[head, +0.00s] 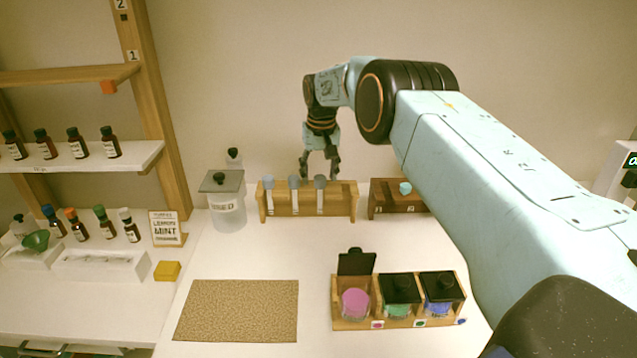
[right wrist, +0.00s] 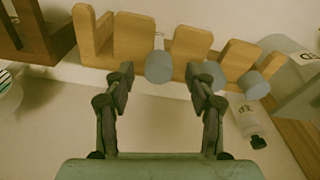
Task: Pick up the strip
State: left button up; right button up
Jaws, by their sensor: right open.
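A light wooden rack (head: 340,203) holds three upright pale strips with grey round tops: a left one (head: 269,198), a middle one (head: 294,198) and a right one (head: 320,198). My right gripper (head: 320,172) is open and points down, close above the right strip's top. In the right wrist view, that grey top (right wrist: 158,67) shows between the two open fingertips (right wrist: 160,78), and no grip on it shows. The other two grey tops (right wrist: 207,74) (right wrist: 254,85) lie to its right there. My left gripper is not in view.
A lidded jar marked USED (head: 228,210) stands left of the rack. A box of colored jars (head: 350,323) and a brown mat (head: 240,310) lie in front. Shelves with bottles (head: 80,155) are at left.

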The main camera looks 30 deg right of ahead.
jog(key=shift+s, duration=0.4)
jog(key=shift+w+d+f, duration=0.15)
jog(key=shift+w+f, duration=0.1)
jog(key=shift+w, duration=0.05)
jog(key=shift+c, duration=0.9)
jog(key=shift+w+f, duration=0.1)
jog(key=shift+w, duration=0.1)
jog(key=c, duration=0.3)
jog(key=shift+s+r, duration=0.3)
jog(key=shift+s, duration=0.1)
jog(key=c, duration=0.5)
jog(key=shift+w+f, duration=0.2)
jog(key=shift+w, duration=0.05)
jog(key=shift+w+r, duration=0.1)
jog(key=shift+r, duration=0.3)
pick_arm(q)
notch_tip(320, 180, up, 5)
jog(key=p, duration=0.4)
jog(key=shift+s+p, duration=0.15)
jog(key=shift+p, duration=0.2)
pick_arm(e)
notch_tip(320, 180, up, 17)
jog(key=shift+r, duration=0.15)
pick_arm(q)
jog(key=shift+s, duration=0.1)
pick_arm(e)
jog(key=shift+s, duration=0.2)
